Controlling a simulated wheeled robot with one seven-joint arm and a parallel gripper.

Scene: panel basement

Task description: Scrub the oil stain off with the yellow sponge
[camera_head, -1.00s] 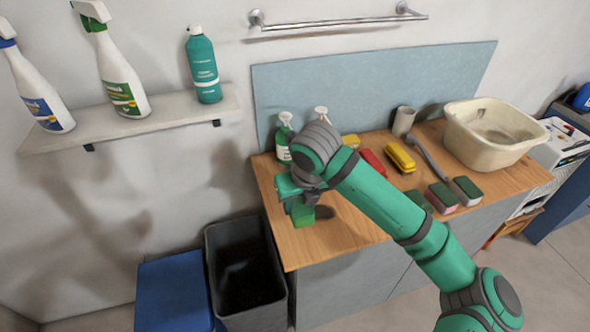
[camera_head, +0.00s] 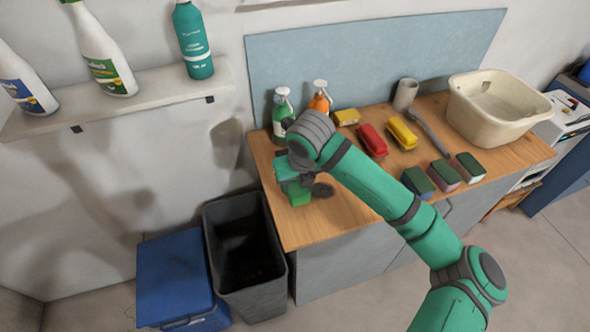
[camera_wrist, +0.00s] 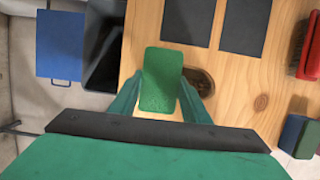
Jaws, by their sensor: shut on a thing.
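My gripper (camera_head: 293,182) points down over the left part of the wooden counter. It is shut on a green-faced block (camera_wrist: 162,80), apparently a sponge; it also shows in the head view (camera_head: 299,198). I see no yellow on the held block. The dark oil stain (camera_wrist: 199,81) lies on the wood just right of the block; it also shows in the head view (camera_head: 322,190). I cannot tell whether the block touches the wood. A small yellow block (camera_head: 346,117) lies near the backboard; I cannot tell whether it is a sponge.
Soap bottles, green (camera_head: 281,115) and orange (camera_head: 320,98), stand behind my gripper. Red (camera_head: 372,140) and yellow (camera_head: 402,133) brushes and several sponges (camera_head: 444,174) lie to the right, before a cream basin (camera_head: 497,108). A dark bin (camera_head: 246,260) stands left of the counter.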

